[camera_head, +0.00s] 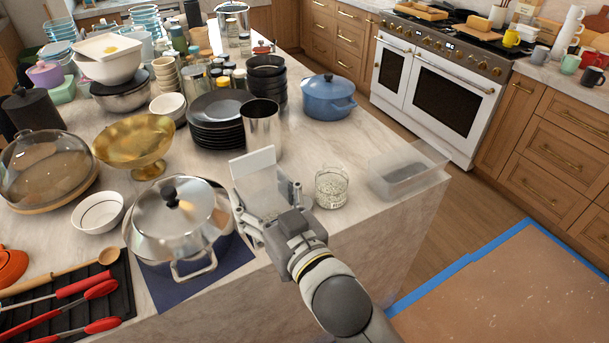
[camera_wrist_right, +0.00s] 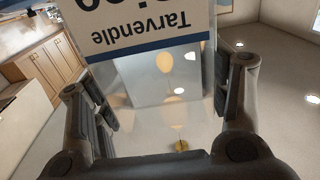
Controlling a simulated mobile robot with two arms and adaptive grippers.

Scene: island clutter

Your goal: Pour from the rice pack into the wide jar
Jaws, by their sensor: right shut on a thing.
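The rice pack (camera_head: 253,168) is a clear and white pack, and its label reads upside down in the right wrist view (camera_wrist_right: 140,30). My right gripper (camera_head: 268,208) is shut on it, with one finger on each side in the right wrist view (camera_wrist_right: 168,100). The pack is over the island's front edge, just left of the wide jar. The wide jar (camera_head: 332,188) is clear glass, stands upright and holds pale grains. The pack and jar look apart in the head view. I see no grains falling, and the pack's mouth is not clear. My left gripper is out of view.
A steel pot (camera_head: 180,225) on a dark blue mat stands left of the pack. A clear tray (camera_head: 405,175) lies right of the jar at the island's edge. A steel cup (camera_head: 261,130) and blue pot (camera_head: 327,98) stand behind.

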